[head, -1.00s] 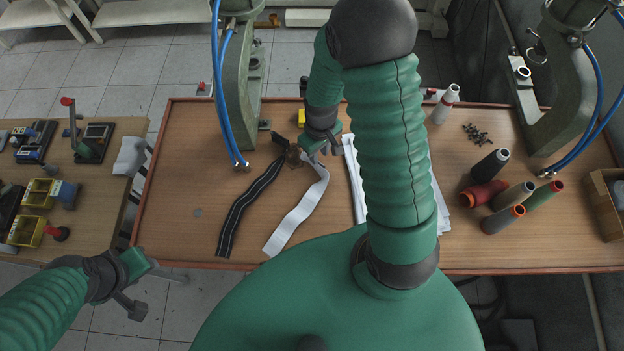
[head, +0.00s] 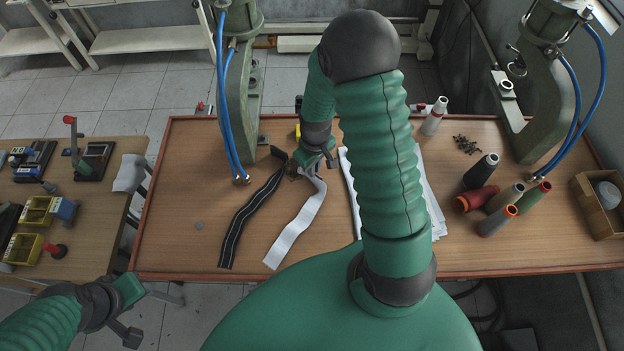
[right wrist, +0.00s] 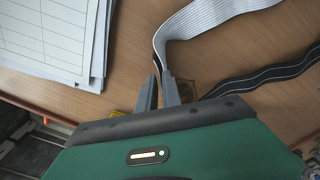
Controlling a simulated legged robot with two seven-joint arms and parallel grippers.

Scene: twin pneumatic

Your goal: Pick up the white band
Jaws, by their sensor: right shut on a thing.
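The white band (head: 296,228) lies in a wavy strip on the brown table, left of the middle in the head view. My right gripper (head: 318,166) is at its far end and shut on it. In the right wrist view, the white band (right wrist: 205,22) bends down to the two close fingertips of my right gripper (right wrist: 159,80). The fingers partly hide the held end. A black band (head: 250,220) with pale stripes lies left of the white one. My left gripper (head: 148,312) is open and empty, off the table's near left corner.
A green press column with blue hoses (head: 238,100) stands behind the bands. White paper sheets (head: 432,205) lie to the right, partly hidden by my arm.

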